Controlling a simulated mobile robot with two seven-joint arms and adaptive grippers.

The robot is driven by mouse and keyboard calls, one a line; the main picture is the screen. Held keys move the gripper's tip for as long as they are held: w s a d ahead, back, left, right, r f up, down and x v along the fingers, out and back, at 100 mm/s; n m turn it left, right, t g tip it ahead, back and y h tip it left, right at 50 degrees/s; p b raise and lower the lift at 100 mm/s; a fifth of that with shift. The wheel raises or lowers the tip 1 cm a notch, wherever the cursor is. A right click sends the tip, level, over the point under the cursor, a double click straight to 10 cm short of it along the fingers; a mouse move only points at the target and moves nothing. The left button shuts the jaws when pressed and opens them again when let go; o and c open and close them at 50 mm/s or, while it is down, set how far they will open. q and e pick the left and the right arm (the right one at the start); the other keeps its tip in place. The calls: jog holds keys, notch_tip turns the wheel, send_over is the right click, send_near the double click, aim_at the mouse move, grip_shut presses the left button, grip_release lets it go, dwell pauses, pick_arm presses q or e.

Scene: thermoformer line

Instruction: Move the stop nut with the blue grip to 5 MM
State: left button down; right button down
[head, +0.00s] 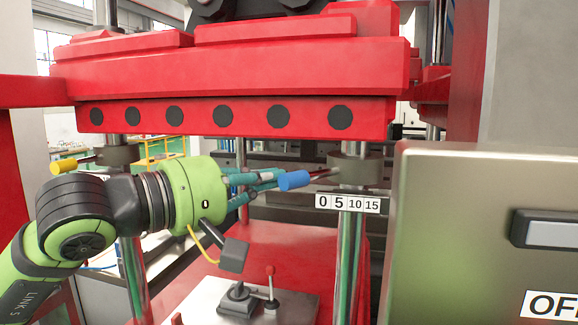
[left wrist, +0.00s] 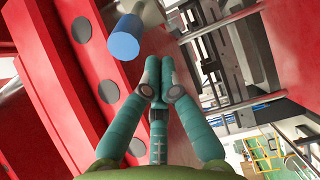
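The blue grip (head: 293,180) is a short cylinder on a rod that sticks out left from the grey stop nut (head: 352,168). The nut sits around the right steel column, just above a scale plate (head: 347,203) marked 0, 5, 10, 15. I cannot tell which mark it is set to. My left gripper (head: 276,178) is beside the grip's left end, its teal fingers pointing right. In the left wrist view, its fingertips (left wrist: 159,68) are together with nothing seen between them. The blue grip (left wrist: 124,40) shows beyond them, up and left. Contact is unclear. My right gripper is not in view.
A red press beam (head: 230,115) with black discs spans just above my left gripper. A second nut with a yellow grip (head: 63,166) is on the left column. A small lever fixture (head: 240,298) stands below. A metal cabinet (head: 470,220) stands close at the right.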

pick_arm(q)
jog(key=shift+w, duration=0.1)
jog(key=a+b, duration=0.2)
jog(key=a, duration=0.5)
jog(key=shift+s+b, duration=0.3)
jog(key=shift+s, duration=0.1)
dwell(0.5)
